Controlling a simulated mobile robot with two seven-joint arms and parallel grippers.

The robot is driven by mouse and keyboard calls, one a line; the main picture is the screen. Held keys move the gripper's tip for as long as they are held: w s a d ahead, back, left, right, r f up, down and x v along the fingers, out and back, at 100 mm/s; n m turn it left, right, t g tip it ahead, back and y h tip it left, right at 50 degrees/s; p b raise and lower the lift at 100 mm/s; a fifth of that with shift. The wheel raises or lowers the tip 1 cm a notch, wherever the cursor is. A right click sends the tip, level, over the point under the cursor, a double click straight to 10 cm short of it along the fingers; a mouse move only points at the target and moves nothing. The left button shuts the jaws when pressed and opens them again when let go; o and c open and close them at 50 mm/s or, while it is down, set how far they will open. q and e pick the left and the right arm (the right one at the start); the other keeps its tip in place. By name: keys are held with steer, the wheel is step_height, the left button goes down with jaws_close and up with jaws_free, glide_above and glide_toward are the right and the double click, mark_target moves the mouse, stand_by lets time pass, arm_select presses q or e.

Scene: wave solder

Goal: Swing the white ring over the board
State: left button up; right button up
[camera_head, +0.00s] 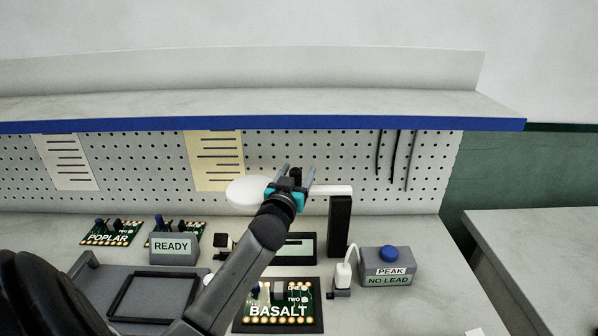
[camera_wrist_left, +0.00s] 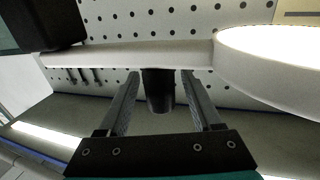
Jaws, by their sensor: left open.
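The white ring (camera_head: 246,194) looks like a round pale disc on a white arm from a black post (camera_head: 339,226). In the head view it is behind and left of the BASALT board (camera_head: 265,292), which lies at the front of the bench. My left gripper (camera_head: 297,173) is at the white arm, between ring and post, and hides part of it. The left wrist view shows the bright ring (camera_wrist_left: 270,62) at right. A black handle (camera_wrist_left: 158,95) hangs below the arm between my open left fingers (camera_wrist_left: 158,100), with gaps on both sides. My right gripper is out of view.
A grey box with a blue button (camera_head: 388,255) stands right of the post, beside a white-topped device (camera_head: 343,275). A READY sign (camera_head: 173,248) and the POPLAR board (camera_head: 110,234) are at left. A pegboard (camera_head: 300,150) and shelf (camera_head: 250,108) stand behind.

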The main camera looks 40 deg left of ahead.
arm_select(q)
steer(key=shift+w+a, duration=0.35)
steer(key=shift+w, duration=0.3)
jaws_close()
stand_by(1.1)
